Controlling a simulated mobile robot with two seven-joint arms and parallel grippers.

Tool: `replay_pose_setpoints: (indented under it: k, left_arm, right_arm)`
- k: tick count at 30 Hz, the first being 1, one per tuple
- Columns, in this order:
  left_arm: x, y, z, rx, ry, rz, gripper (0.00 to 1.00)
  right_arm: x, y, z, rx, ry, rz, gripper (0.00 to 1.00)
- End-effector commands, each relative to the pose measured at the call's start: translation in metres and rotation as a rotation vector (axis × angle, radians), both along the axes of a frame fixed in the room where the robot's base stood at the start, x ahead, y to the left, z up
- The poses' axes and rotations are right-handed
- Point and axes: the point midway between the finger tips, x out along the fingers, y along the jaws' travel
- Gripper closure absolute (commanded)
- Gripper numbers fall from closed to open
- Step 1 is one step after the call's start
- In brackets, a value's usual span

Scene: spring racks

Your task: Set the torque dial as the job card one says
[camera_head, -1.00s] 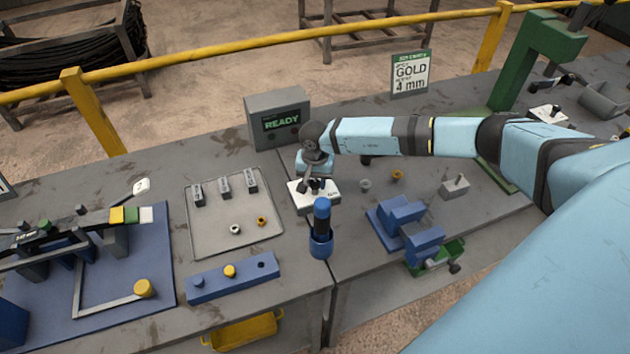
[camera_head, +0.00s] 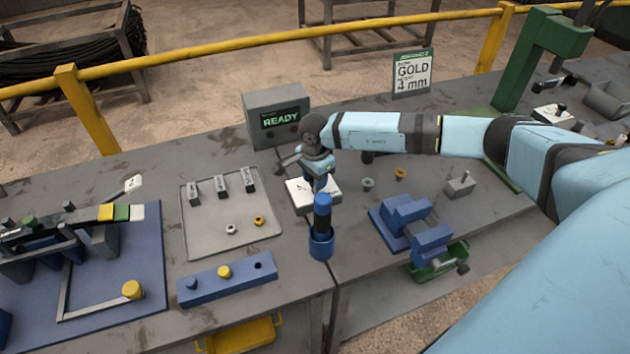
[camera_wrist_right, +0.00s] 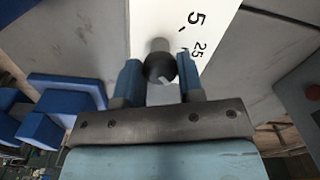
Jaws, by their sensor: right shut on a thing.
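The torque dial is a dark round knob (camera_wrist_right: 160,68) with a pale mark, on a white scale plate (camera_wrist_right: 205,14); a "5" and a "25" are readable in the right wrist view. In the head view the plate (camera_head: 298,198) lies on the bench, and my wrist hides the knob. My right gripper (camera_wrist_right: 160,80) points down over it, its two blue fingers shut on the knob. A card (camera_head: 412,74) at the back reads "GOLD" and "4 mm"; its green header is too small to read surely. My left gripper is not in view.
A blue holder (camera_head: 321,243) with an upright dark tool stands just in front of the plate. A grey box (camera_head: 277,118) showing "READY" is behind it. A grey tray (camera_head: 206,242) lies to the left, a blue vise (camera_head: 405,219) to the right. A yellow rail (camera_head: 220,38) runs behind.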

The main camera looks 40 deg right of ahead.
Motion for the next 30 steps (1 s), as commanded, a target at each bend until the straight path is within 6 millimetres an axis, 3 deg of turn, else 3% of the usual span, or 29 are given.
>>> replay_pose_setpoints:
  k: [23, 24, 27, 30]
  left_arm:
    - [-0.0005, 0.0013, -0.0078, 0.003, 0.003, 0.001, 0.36]
    - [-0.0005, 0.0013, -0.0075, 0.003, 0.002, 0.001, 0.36]
    - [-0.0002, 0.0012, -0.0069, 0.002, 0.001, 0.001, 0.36]
    - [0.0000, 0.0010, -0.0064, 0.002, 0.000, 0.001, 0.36]
  right_arm:
    - [0.0004, -0.0002, 0.0008, 0.000, -0.001, -0.105, 0.88]
    - [0.0004, -0.0002, 0.0008, 0.000, -0.001, -0.105, 0.58]
    - [0.0003, -0.0002, 0.0007, 0.000, -0.001, -0.104, 0.39]
    - [0.0002, -0.0002, 0.0005, 0.000, -0.001, -0.104, 0.39]
